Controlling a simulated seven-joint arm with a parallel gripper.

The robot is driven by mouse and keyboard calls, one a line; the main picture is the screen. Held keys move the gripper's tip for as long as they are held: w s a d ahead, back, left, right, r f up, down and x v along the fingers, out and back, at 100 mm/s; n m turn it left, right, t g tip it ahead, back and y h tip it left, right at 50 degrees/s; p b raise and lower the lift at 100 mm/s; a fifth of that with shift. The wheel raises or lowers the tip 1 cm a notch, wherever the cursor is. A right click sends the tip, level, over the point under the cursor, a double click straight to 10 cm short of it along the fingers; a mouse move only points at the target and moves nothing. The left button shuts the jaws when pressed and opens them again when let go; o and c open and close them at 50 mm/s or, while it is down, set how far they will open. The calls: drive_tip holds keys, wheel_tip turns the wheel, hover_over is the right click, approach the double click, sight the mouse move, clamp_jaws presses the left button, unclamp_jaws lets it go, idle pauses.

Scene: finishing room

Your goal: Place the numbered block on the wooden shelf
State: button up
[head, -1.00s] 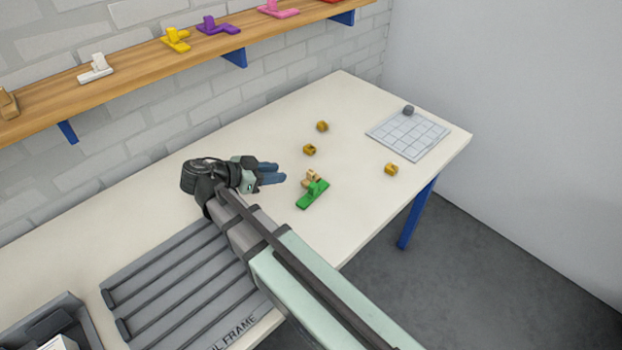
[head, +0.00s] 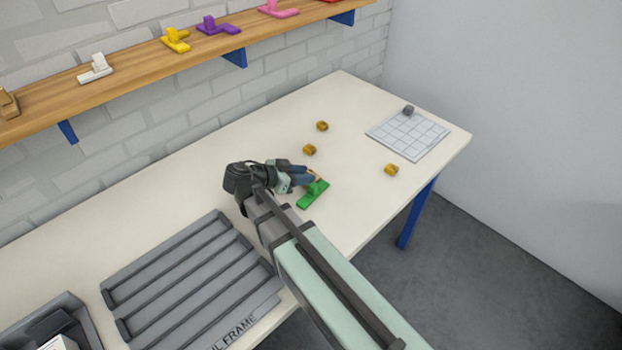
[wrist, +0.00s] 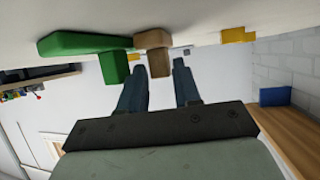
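My gripper (head: 312,173) is low over the table beside a green block (head: 313,194) with a flat base and raised stub. In the wrist view, its two blue fingers (wrist: 160,68) are apart. A tan block (wrist: 154,40) lies on the table against or close to the green block (wrist: 85,46), just ahead of and between the fingertips. In the head view the fingers mostly hide the tan block. I cannot read a number on any block. The wooden shelf (head: 130,70) runs along the brick wall and holds several coloured blocks with gaps between.
Gold blocks lie farther back (head: 322,126), nearer (head: 309,150) and to the right (head: 391,169). A gridded pad (head: 405,138) with a small grey piece (head: 408,110) is at the far right. A grey slotted frame (head: 190,275) and a dark bin (head: 50,320) are at front left.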

drive_tip(key=shift+w+d+f, duration=0.25)
drive_tip(key=shift+d, duration=0.1)
drive_tip(key=shift+c, duration=0.2)
clamp_jaws()
drive_tip(key=shift+r, duration=0.1)
wheel_tip(320, 180, up, 10)
idle(0.6)
